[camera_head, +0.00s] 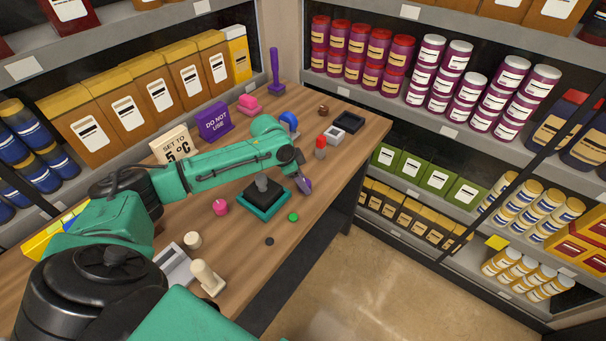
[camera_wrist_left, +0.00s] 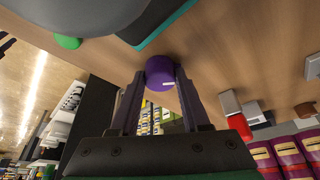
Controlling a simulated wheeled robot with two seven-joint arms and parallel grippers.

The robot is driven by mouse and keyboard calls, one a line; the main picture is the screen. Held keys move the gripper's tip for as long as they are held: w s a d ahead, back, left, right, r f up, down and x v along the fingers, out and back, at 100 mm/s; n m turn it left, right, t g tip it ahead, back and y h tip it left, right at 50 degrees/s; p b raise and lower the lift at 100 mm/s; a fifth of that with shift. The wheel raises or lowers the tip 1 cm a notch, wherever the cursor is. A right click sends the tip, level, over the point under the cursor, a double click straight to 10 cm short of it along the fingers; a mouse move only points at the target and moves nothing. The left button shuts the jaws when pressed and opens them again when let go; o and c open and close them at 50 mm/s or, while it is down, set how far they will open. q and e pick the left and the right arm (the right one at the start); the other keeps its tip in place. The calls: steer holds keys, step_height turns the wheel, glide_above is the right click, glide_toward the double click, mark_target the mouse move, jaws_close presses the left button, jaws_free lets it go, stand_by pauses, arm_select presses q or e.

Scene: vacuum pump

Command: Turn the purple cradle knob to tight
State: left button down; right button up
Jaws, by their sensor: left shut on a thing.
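The purple cradle knob (camera_wrist_left: 160,70) is a short round purple piece, seen close in the left wrist view, with a small light mark on its near side. My left gripper (camera_wrist_left: 158,82) is shut on it, one finger on each side. In the head view my left gripper (camera_head: 304,184) is low at the table's right side, beside the dark square cradle with a teal border (camera_head: 264,199). A grey piece (camera_head: 262,183) stands in the cradle's middle. The knob's setting cannot be read. My right gripper is not in view.
A green button (camera_head: 293,217) and a pink knob (camera_head: 221,207) are near the cradle. A red-topped grey piece (camera_head: 320,147), a blue piece (camera_head: 289,120) and a black tray (camera_head: 349,122) are farther back.

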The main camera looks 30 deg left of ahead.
arm_select(q)
steer(key=shift+w+r+m+h, duration=0.15)
steer(key=shift+m+h, duration=0.15)
steer(key=shift+m, duration=0.7)
steer(key=shift+m+g, duration=0.5)
steer(key=shift+m, duration=0.4)
steer(key=m+b, duration=0.1)
steer(key=m+g, duration=0.1)
steer(key=m, duration=0.1)
steer(key=shift+w+f+h+b, duration=0.15)
steer(key=shift+f+h+b, duration=0.05)
steer(key=shift+h+b, duration=0.2)
steer(key=shift+a+r+m+g+b, duration=0.1)
steer(key=shift+m+g+b, duration=0.75)
steer(key=shift+m, duration=0.85)
steer(key=shift+c, duration=1.9)
jaws_free()
